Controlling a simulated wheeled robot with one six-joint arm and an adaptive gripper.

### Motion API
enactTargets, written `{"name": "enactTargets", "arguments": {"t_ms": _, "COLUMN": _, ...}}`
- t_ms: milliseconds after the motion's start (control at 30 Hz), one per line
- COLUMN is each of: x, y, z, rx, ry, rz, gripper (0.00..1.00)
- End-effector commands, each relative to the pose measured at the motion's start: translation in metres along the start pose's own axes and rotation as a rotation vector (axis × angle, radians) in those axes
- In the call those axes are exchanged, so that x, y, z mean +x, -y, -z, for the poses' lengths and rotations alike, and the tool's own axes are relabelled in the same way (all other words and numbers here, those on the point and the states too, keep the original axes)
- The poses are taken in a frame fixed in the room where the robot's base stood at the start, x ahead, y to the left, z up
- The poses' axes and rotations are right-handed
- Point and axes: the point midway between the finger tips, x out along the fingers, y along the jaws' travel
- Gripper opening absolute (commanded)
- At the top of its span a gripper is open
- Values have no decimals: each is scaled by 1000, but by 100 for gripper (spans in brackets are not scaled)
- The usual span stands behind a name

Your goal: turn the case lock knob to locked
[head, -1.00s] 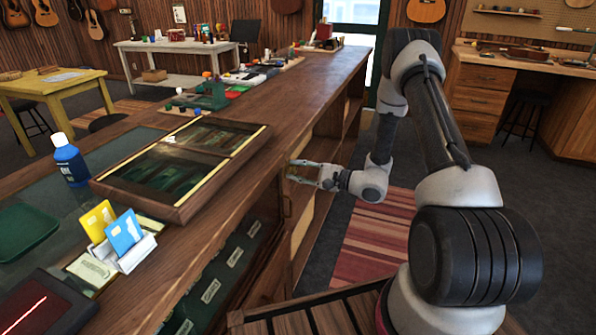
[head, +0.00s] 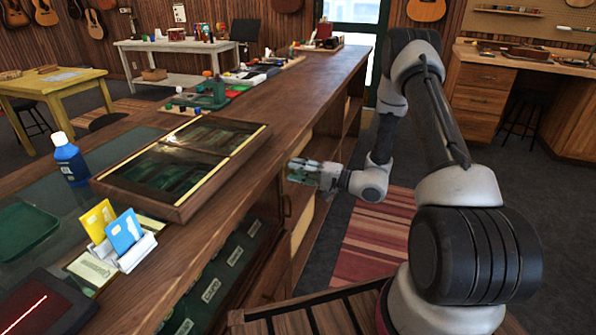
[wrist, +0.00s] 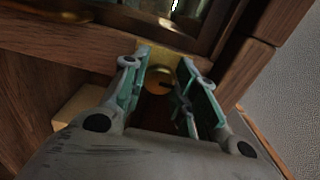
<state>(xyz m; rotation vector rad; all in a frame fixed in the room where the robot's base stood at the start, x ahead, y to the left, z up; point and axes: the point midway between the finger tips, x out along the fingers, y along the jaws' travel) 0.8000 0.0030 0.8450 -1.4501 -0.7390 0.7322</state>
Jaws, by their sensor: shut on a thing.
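The case lock knob (wrist: 158,80) is a round brass knob on a brass plate, set in the wooden frame of the case, in the wrist view. A dark slot shows on its face. My gripper (wrist: 166,68) has one finger on each side of the knob and is shut on it. In the head view my gripper (head: 305,172) is at the counter's front side, below the top edge. The knob is hidden there behind the fingers. Glass (wrist: 160,6) shows above the knob in the wrist view.
The wooden counter (head: 300,88) runs from front left to the back. A flat glass-topped display box (head: 215,135), a card holder (head: 135,252) and a blue bottle (head: 70,160) stand on it. The floor with a striped rug (head: 375,245) is clear right of the counter.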

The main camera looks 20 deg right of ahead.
Motion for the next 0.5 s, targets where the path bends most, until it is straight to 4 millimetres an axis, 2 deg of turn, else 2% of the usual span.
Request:
{"name": "enactTargets", "arguments": {"t_ms": 433, "x": -1, "y": -2, "z": -1, "rx": -5, "ry": 2, "rz": -3, "gripper": 5}}
{"name": "enactTargets", "arguments": {"t_ms": 467, "x": -1, "y": -2, "z": -1, "rx": -5, "ry": 2, "rz": -3, "gripper": 34}}
{"name": "enactTargets", "arguments": {"t_ms": 500, "x": -1, "y": -2, "z": -1, "rx": -5, "ry": 2, "rz": -3, "gripper": 42}}
